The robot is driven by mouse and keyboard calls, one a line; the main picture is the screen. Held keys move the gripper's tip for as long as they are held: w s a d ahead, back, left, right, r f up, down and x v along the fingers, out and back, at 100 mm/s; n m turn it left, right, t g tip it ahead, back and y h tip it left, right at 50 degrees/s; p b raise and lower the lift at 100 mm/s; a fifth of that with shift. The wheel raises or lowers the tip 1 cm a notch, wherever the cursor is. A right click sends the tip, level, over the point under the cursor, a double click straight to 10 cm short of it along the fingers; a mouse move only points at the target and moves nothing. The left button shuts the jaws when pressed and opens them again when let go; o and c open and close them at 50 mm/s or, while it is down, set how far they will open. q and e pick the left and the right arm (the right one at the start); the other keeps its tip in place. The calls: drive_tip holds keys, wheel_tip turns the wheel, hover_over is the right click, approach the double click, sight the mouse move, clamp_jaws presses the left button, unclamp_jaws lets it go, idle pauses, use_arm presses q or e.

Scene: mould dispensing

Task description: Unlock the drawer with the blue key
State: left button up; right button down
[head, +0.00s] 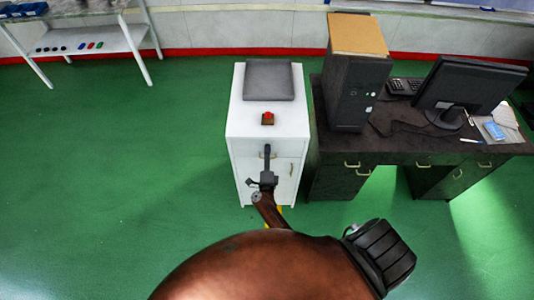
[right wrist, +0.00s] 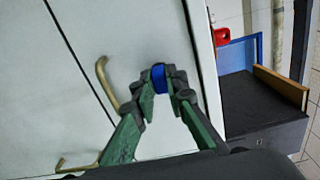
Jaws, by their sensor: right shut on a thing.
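The white cabinet (head: 265,120) stands in the middle of the head view, with a drawer (head: 243,147) at the top of its front and a door below. My right gripper (head: 267,178) is at the cabinet front, by the drawer and its handle. In the right wrist view its green-padded fingers (right wrist: 160,95) are shut on the blue key (right wrist: 158,77). Only the key's blue part shows between the fingertips, close to the white front. A brass handle (right wrist: 104,82) is just left of the fingers. I cannot see the keyhole or whether the key touches it. My left gripper is not in view.
A grey plate (head: 268,80) and a red button (head: 268,116) are on the cabinet top. A dark desk (head: 420,138) with a computer tower (head: 352,85) and monitor (head: 468,84) stands close on the right. Green floor is free on the left.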

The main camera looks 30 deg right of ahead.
drive_tip(key=shift+a+n, duration=0.1)
drive_tip(key=shift+n, duration=0.3)
drive_tip(key=c, duration=2)
unclamp_jaws()
drive_tip(key=shift+o, duration=0.3)
